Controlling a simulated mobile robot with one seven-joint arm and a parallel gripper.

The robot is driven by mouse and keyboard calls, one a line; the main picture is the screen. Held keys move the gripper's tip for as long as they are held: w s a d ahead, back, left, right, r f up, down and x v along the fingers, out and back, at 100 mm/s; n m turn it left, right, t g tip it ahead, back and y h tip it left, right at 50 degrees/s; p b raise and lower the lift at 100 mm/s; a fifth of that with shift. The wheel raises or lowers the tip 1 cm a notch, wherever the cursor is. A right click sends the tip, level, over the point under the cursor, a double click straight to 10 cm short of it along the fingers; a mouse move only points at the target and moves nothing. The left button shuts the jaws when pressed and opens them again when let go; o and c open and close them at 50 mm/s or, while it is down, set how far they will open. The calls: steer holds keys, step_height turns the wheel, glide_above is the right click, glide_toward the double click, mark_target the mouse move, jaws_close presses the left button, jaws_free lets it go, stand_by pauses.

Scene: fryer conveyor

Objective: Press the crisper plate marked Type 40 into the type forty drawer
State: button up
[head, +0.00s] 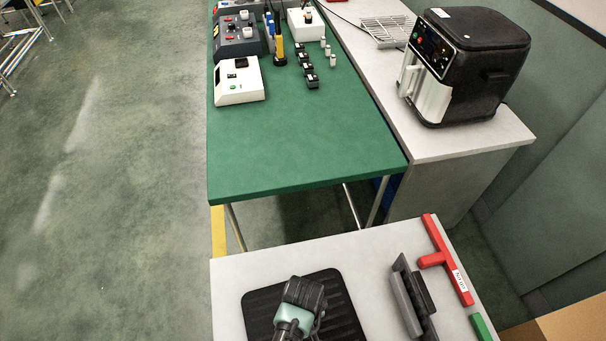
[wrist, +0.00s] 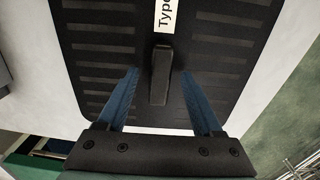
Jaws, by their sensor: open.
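The black slotted crisper plate (wrist: 215,60) lies flat on a light tabletop, with a white label reading "Type" cut off at the picture's top edge. A dark upright handle (wrist: 160,78) stands at its middle. The plate also shows in the head view (head: 345,312), partly hidden under my arm. My gripper (wrist: 165,92) is open above the plate, its two blue fingers apart on either side of the handle. It also shows from above in the head view (head: 300,300). A black air fryer (head: 470,75) with a silver-fronted drawer (head: 428,95) stands on the grey counter at the right.
A red T-shaped tool (head: 447,260), a dark trowel-like tool (head: 412,295) and a green block (head: 480,327) lie right of the plate. A wire rack (head: 385,32) lies beside the fryer. The green table (head: 300,140) has clear room at its near end.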

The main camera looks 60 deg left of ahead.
steer(key=shift+f, duration=0.5)
jaws_close()
